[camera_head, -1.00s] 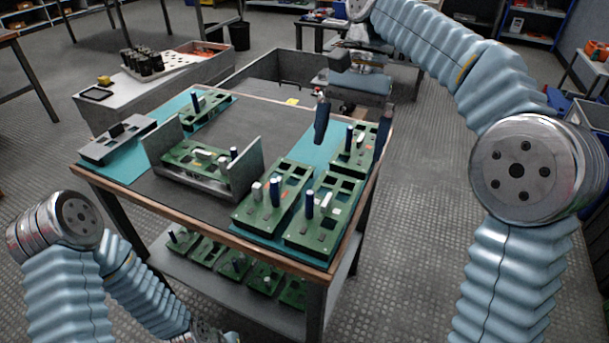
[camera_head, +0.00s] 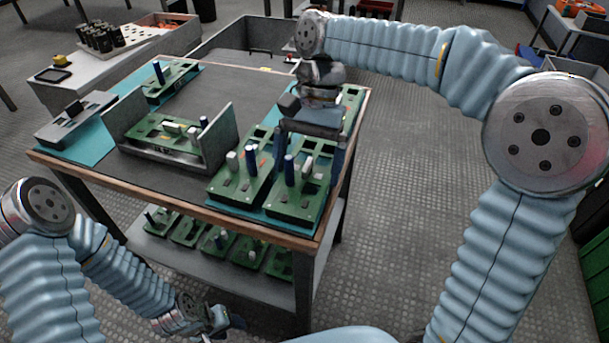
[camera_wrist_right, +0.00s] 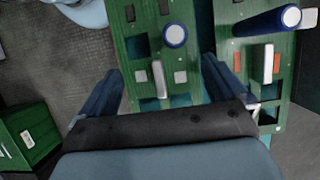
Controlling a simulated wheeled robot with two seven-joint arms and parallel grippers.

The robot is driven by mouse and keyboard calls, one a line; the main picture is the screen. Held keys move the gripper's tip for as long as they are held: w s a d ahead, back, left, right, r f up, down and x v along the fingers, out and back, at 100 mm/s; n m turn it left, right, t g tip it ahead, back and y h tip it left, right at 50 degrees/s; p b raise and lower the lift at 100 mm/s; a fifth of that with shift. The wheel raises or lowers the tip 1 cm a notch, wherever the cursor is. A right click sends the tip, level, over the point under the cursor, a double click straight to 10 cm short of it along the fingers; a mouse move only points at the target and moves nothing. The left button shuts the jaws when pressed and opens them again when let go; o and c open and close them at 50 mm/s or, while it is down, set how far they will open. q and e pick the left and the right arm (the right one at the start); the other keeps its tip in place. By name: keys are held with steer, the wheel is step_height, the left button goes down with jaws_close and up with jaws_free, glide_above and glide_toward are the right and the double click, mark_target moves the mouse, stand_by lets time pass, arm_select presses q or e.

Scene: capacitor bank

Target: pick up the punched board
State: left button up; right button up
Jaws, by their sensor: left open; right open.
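Several green punched boards with square cut-outs and upright parts lie on the table; I cannot tell which one the task means. The front right board (camera_head: 287,204) lies on the teal mat, with the front left board (camera_head: 228,190) beside it. My right gripper (camera_head: 310,152) is open and empty, pointing down above the front right board. In the right wrist view my right gripper (camera_wrist_right: 162,68) has its fingers on either side of that board (camera_wrist_right: 190,55), which carries a blue cylinder. My left gripper (camera_head: 222,318) is open and empty, low in front of the table.
Another board sits in a grey U-shaped holder (camera_head: 221,138). More boards lie at the back and on the lower shelf (camera_head: 195,262). A grey block (camera_head: 75,120) lies at the left. A side table (camera_head: 110,75) holds black cylinders.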

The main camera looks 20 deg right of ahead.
steer(key=shift+s+a+f, duration=0.1)
steer(key=shift+f, duration=0.25)
steer(key=c, duration=0.8)
steer(key=shift+o, duration=0.2)
steer(key=shift+r, duration=0.1)
steer(key=r, duration=0.2)
steer(key=r+p, duration=0.1)
steer(key=r, duration=0.1)
steer(key=shift+w+a, duration=0.25)
steer(key=shift+a, duration=0.1)
steer(key=w+a+r+p, duration=0.1)
steer(key=w+a+r, duration=0.6)
steer(key=a, duration=0.3)
steer(key=shift+w+a+r+p, duration=0.2)
steer(key=shift+a+r+p, duration=0.2)
steer(key=shift+r, duration=0.5)
